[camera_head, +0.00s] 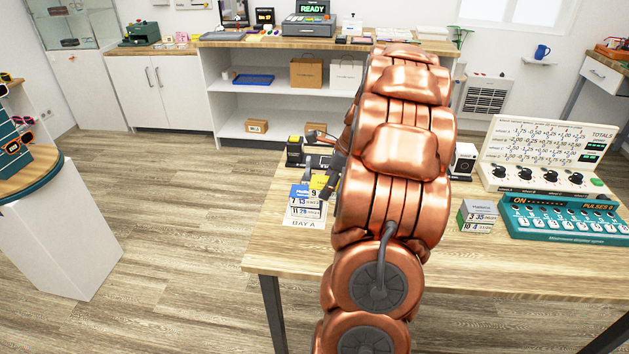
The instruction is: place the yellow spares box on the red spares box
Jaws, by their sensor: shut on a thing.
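My gripper (325,183) is at the left of my copper arm, low over the table, and only partly shows. It is shut on a small yellow box (317,184), of which a corner with a dark number shows. The yellow box is beside or just above a blue-topped box with numbers (301,199); I cannot tell whether they touch. The blue-topped box stands on a white sheet marked BAY A (304,223). I see no red box; my arm hides the middle of the table.
A grey-topped box with numbers (478,215) stands right of my arm. Right of it are a teal switch panel (562,220) and a cream panel with dials (548,153). Black devices (295,152) stand behind my gripper. The wooden table (480,275) is clear along its front.

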